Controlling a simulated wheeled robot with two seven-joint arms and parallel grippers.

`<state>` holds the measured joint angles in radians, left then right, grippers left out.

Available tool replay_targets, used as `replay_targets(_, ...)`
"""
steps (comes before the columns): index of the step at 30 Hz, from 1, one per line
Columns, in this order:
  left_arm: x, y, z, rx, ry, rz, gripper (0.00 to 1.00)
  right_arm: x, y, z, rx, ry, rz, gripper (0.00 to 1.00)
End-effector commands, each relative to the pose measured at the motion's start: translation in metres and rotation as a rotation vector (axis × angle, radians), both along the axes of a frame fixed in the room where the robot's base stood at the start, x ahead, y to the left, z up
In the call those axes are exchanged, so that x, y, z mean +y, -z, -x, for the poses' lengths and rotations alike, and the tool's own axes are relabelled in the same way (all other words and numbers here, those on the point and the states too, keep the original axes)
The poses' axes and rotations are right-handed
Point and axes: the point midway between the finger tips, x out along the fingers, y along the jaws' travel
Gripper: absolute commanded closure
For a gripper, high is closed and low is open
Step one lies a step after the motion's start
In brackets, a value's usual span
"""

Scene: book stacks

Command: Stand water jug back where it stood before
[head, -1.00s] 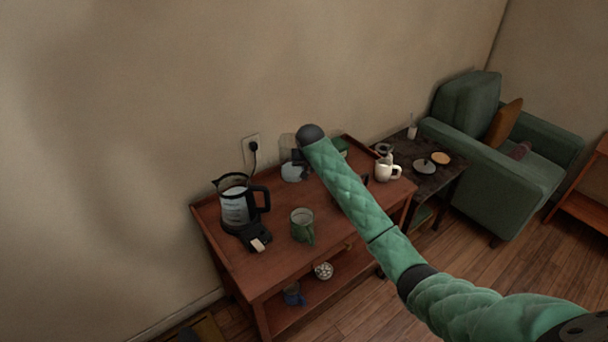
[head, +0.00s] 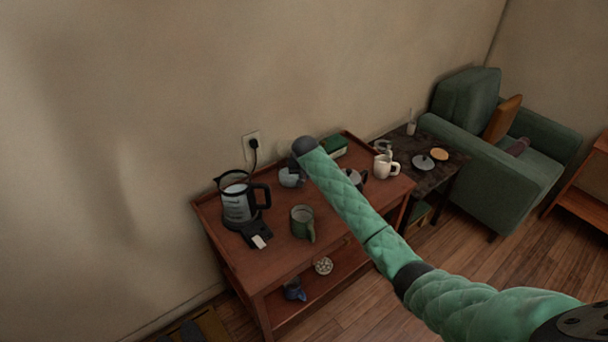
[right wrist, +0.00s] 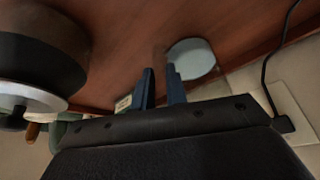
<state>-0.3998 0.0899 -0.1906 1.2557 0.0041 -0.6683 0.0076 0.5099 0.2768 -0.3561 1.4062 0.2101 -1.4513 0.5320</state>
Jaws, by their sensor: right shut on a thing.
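The water jug is the clear vessel with pale water (head: 290,179) at the back middle of the wooden table, near the wall. My right gripper (head: 296,164) is at its upper right, partly hidden by my own wrist. In the right wrist view the fingers (right wrist: 163,88) are close together, with a pale bluish round shape (right wrist: 192,58) beyond them that looks like the jug. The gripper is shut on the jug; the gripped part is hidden. I cannot tell whether its base touches the tabletop. My left gripper is not in view.
A socket with a plug (head: 252,143) is on the wall.

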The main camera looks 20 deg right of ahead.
Motion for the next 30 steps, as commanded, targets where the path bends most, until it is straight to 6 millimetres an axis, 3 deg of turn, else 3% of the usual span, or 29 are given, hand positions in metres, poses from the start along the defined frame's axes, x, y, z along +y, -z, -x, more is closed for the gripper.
replay_targets(2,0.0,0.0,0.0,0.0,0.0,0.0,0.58,0.0,0.0,0.0,-0.001,0.0,-0.001,1.0)
replay_targets(3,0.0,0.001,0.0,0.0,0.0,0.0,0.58,0.0,0.002,0.0,0.0,0.0,0.0,0.78)
replay_targets(6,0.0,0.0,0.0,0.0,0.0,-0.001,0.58,0.0,0.001,0.0,0.0,0.0,0.0,0.64)
replay_targets(19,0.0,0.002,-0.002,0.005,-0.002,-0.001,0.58,0.001,-0.008,0.003,-0.002,0.0,0.0,0.64)
replay_targets(30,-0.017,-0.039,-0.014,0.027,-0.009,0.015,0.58,0.008,-0.07,0.029,-0.003,0.0,0.0,0.64)
